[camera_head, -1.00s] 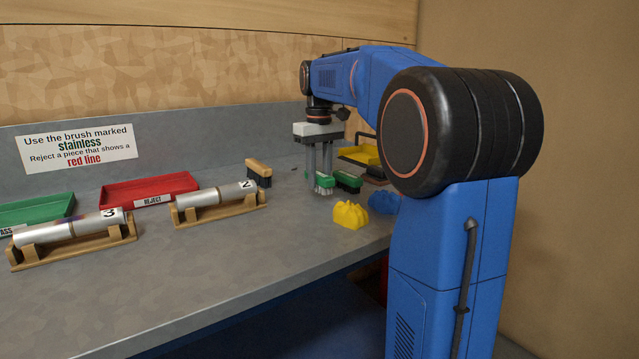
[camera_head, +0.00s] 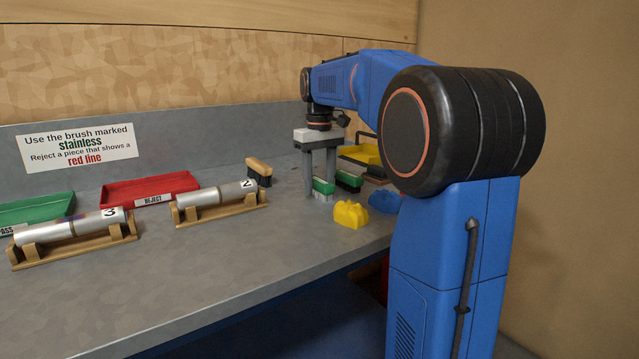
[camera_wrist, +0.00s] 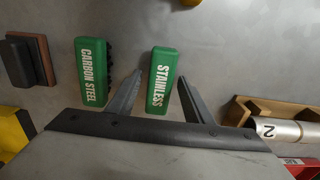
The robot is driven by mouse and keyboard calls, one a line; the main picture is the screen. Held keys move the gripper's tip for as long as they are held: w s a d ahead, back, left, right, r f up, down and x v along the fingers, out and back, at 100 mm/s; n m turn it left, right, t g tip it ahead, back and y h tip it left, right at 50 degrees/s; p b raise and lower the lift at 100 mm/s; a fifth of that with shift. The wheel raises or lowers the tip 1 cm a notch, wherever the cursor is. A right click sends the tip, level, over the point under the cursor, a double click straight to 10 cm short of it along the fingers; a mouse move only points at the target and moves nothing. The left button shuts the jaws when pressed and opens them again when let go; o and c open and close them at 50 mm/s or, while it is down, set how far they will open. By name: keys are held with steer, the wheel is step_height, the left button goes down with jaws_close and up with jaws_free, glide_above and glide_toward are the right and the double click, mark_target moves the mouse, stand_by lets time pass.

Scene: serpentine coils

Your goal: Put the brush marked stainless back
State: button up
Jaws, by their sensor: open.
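The green brush marked STAINLESS (camera_wrist: 160,88) shows label up in the wrist view. In the head view the same green-topped brush (camera_head: 323,186) appears to stand on the bench. My gripper (camera_wrist: 160,76) is open, with one finger on each side of it and visible gaps between. My gripper (camera_head: 319,186) points straight down in the head view. The green brush marked CARBON STEEL (camera_wrist: 93,72) lies to the left in the wrist view, outside the fingers; it also shows in the head view (camera_head: 349,180). The stainless brush's bristles are mostly hidden.
A wooden-backed brush (camera_head: 259,168), yellow (camera_head: 351,214) and blue (camera_head: 384,202) lumps stand nearby. Pieces 2 (camera_head: 215,193) and 3 (camera_head: 68,227) rest on wooden cradles. A red REJECT tray (camera_head: 150,188) and a green tray (camera_head: 35,210) lie behind. The bench front is clear.

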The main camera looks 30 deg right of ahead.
mark_target(320, 181)
step_height(320, 181, up, 12)
stand_by(0.5)
steer(key=shift+s, duration=0.15)
stand_by(0.3)
